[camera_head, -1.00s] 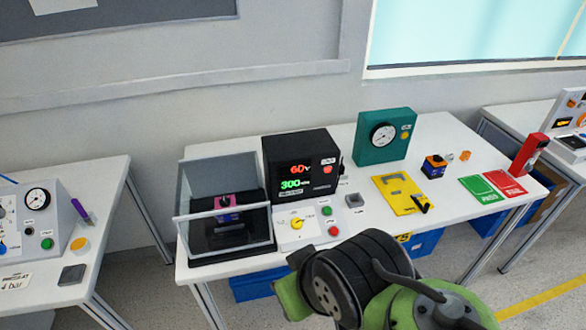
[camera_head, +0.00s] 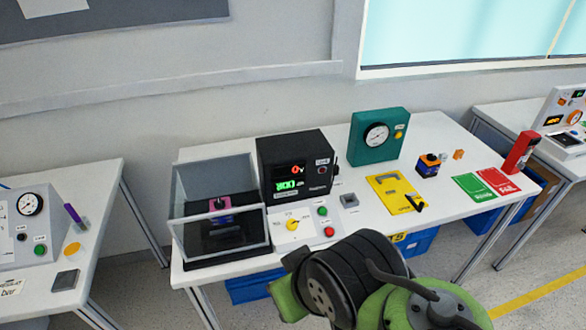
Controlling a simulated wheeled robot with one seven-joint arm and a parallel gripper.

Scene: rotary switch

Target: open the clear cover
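The clear cover (camera_head: 190,185) is a see-through box with grey edges on the left of the middle table. It stands over a black base (camera_head: 212,243) that holds a small purple and dark device (camera_head: 221,208). A grey rail runs across the cover's front. I cannot tell for sure whether the cover is fully shut. My green and black arm shows at the bottom right of centre, in front of the table and apart from the cover. My gripper is not in view.
A black meter (camera_head: 297,165) stands right of the cover, with a button panel (camera_head: 308,230) before it. A teal gauge box (camera_head: 380,137), yellow plate (camera_head: 396,194), green card (camera_head: 474,187) and red card (camera_head: 498,181) lie further right. A side table (camera_head: 100,200) is at left.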

